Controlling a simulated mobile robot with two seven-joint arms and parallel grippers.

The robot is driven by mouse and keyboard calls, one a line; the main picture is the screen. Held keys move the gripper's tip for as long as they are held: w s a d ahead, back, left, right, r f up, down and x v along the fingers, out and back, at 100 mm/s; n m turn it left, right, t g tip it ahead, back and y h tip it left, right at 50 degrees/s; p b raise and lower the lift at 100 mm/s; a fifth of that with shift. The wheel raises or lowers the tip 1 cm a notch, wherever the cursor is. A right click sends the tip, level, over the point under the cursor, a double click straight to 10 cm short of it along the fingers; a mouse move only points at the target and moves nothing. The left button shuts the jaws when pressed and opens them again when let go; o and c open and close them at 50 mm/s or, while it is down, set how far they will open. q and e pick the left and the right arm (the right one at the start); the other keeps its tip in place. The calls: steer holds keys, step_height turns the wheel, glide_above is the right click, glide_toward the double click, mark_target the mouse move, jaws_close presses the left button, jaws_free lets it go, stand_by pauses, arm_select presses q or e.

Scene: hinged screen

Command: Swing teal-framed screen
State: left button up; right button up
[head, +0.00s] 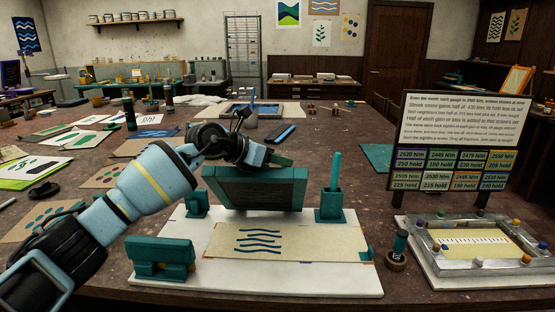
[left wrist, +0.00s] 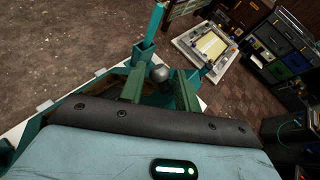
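The teal-framed screen (head: 250,190) stands raised and tilted at the back of a white baseboard (head: 200,285). A brown sheet with dark wavy lines (head: 262,241) lies on the board. My left gripper (head: 282,160) is at the screen's upper edge in the head view. In the left wrist view its two green fingers (left wrist: 160,88) are apart, with a grey round knob (left wrist: 160,73) between their tips. Gaps show on both sides of the knob. Part of the teal frame shows there, left of the fingers. My right gripper is not in view.
A teal holder (head: 330,212) with an upright teal handle stands right of the screen. Teal blocks (head: 160,256) sit at the board's left. A metal tray (head: 480,250), a small bottle (head: 399,245) and a text sign (head: 462,125) are to the right.

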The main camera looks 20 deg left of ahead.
arm_select(q)
steer(key=v, duration=0.6)
steer(key=shift+s+a+r, duration=0.1)
steer(key=shift+s+a, duration=0.15)
steer(key=shift+s+a+r, duration=0.25)
steer(key=shift+s+r, duration=0.05)
steer(key=shift+s, duration=0.05)
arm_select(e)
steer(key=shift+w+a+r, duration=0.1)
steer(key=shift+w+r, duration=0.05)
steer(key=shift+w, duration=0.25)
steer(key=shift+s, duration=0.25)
